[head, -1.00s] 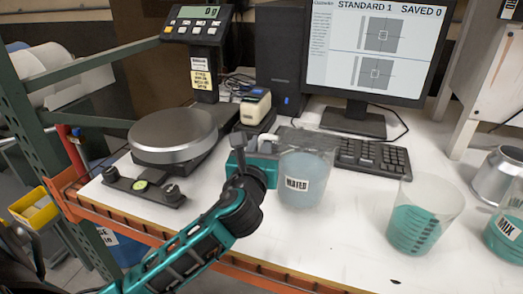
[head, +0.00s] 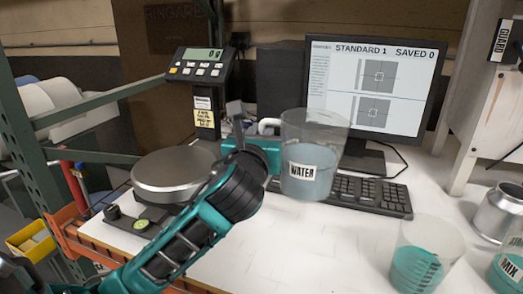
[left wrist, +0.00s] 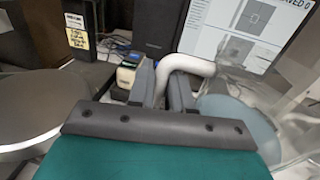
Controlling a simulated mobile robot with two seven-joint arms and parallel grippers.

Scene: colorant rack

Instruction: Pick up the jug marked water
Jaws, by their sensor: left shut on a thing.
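The jug marked WATER (head: 308,160) is a clear jug with pale blue liquid, upright and held up in front of the keyboard and monitor in the head view. Its white handle shows in the left wrist view (left wrist: 186,62), with the clear jug body at the right. My left gripper (head: 262,142) is at the jug's left side, shut on its handle. In the left wrist view its fingers (left wrist: 168,90) sit at the handle. My right gripper is not in view.
A balance with a round steel pan (head: 172,172) stands left of the jug. The keyboard (head: 370,192) and monitor (head: 372,85) are behind it. A beaker of teal liquid (head: 420,258), a MIX jug (head: 508,268) and a metal can (head: 500,212) stand at right. The front middle of the table is clear.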

